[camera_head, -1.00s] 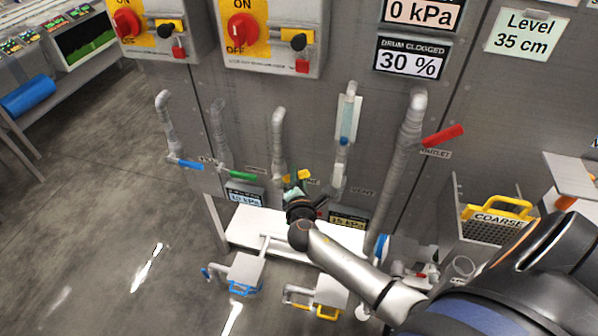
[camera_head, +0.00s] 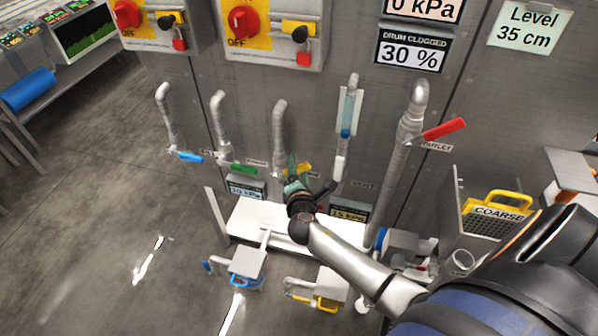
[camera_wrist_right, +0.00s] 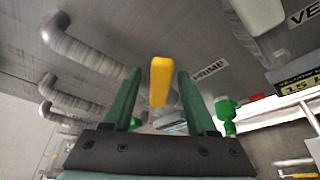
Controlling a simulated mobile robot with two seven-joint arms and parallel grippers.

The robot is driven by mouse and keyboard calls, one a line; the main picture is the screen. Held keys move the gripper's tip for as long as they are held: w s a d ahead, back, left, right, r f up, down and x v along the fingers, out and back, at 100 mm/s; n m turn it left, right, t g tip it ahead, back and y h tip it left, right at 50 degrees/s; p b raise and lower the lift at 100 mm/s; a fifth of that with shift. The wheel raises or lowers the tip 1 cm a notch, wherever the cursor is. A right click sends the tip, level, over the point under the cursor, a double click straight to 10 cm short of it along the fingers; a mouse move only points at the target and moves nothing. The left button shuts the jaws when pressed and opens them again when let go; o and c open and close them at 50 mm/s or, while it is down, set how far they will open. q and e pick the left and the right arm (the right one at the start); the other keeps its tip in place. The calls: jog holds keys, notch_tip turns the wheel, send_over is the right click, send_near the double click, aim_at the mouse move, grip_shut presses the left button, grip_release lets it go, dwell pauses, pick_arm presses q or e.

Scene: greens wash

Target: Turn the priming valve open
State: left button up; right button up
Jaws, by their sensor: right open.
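The priming valve's yellow handle (camera_head: 304,168) sits low on the third pipe from the left, mostly hidden behind my right gripper in the head view. In the right wrist view the yellow handle (camera_wrist_right: 160,80) stands between the two green fingers, beside a label reading PRIME (camera_wrist_right: 208,72). My right gripper (camera_head: 293,181) is open, with a gap showing on each side of the handle in the wrist view (camera_wrist_right: 156,92). I cannot tell whether the fingers reach fully around it in depth. My left gripper is not in view.
A blue handle (camera_head: 190,157) and a green handle (camera_head: 243,169) are on the pipes to the left. A red outlet handle (camera_head: 444,130) is to the right. A white ledge (camera_head: 260,222) lies below. A green valve part (camera_wrist_right: 226,112) is close right of my fingers.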

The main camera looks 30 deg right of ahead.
jog(key=v, duration=1.2)
jog(key=shift+s, duration=0.2)
